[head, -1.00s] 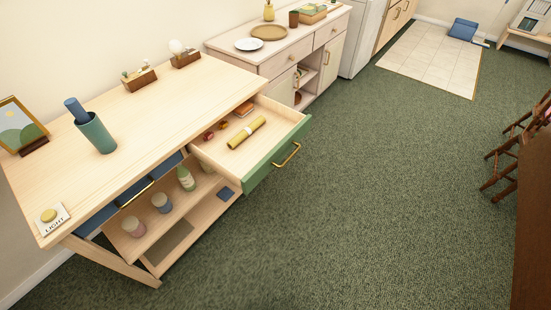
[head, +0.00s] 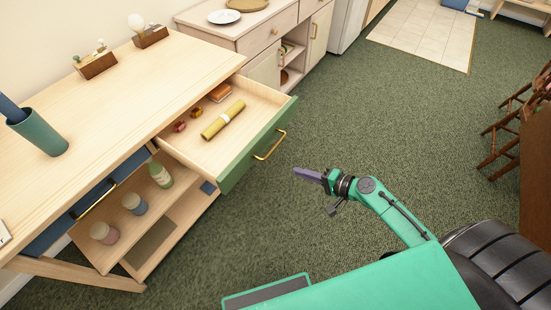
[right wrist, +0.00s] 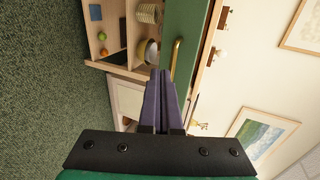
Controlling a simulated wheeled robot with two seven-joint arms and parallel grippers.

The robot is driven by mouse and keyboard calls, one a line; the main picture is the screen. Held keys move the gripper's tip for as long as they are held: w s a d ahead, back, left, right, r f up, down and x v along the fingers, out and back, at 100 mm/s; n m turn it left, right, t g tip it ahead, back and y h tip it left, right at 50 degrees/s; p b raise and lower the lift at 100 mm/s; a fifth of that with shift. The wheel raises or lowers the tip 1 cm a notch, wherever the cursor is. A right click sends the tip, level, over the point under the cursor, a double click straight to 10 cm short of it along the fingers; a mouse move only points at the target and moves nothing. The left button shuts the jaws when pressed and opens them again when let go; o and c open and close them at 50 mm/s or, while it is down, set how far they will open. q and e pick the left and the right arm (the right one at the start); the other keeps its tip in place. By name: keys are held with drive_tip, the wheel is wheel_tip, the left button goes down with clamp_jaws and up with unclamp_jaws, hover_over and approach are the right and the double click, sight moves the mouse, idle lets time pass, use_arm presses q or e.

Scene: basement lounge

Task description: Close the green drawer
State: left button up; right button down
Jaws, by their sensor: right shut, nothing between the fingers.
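The green drawer (head: 247,160) is pulled out from the wooden desk (head: 150,95), with its green front facing my right arm. A brass handle (head: 270,146) is on that front. Inside lie a yellow roll (head: 223,119), an orange box and small red and yellow items. My right gripper (head: 297,171) is shut and empty, in front of the drawer and apart from it, just right of the handle in the head view. In the right wrist view the purple fingers (right wrist: 160,75) point toward the green front (right wrist: 185,30) and handle (right wrist: 176,58). My left gripper is not in view.
Jars (head: 133,203) stand on an open shelf below the desk top. A teal cup (head: 38,132) and wooden holders are on top. A pale cabinet (head: 262,40) stands behind the drawer. Green carpet (head: 370,110) is clear to the right; wooden chairs stand at the far right.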

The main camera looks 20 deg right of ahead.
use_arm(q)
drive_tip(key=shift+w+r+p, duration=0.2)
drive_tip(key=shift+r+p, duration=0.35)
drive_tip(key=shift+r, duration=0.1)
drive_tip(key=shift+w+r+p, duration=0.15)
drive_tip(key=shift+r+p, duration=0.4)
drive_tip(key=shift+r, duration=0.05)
use_arm(e)
drive_tip(key=r+x, duration=0.2)
drive_tip(key=x, duration=0.7)
drive_tip(key=shift+w+a, duration=0.3)
drive_tip(key=shift+w, duration=0.2)
drive_tip(key=shift+f, duration=0.15)
